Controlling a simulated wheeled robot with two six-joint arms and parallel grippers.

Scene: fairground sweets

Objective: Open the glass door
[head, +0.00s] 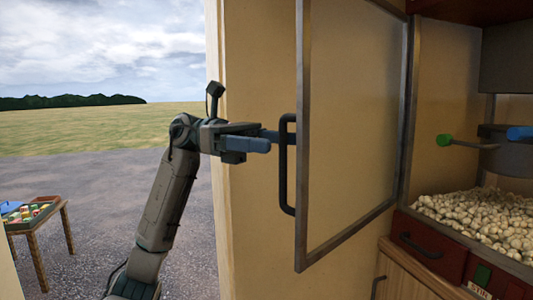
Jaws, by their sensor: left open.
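The glass door (302,150) is a clear pane in a grey metal frame. It stands swung out from the popcorn cabinet, with its free edge on the left and its far edge beside the cabinet opening. A dark upright bar handle (285,190) is on the free edge. My left gripper (272,140) is open at the upper part of this handle. One finger reaches behind the handle's line and the other ends just left of it. I cannot tell whether they touch the handle. My right gripper is not in view.
Popcorn (480,218) lies in the cabinet, below a green-ended rod (445,140) and a blue-ended part (520,133). A red drawer (428,248) is beneath. A cream wall panel (255,240) stands behind the door. A small wooden table (38,228) with sweets stands far left on open paving.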

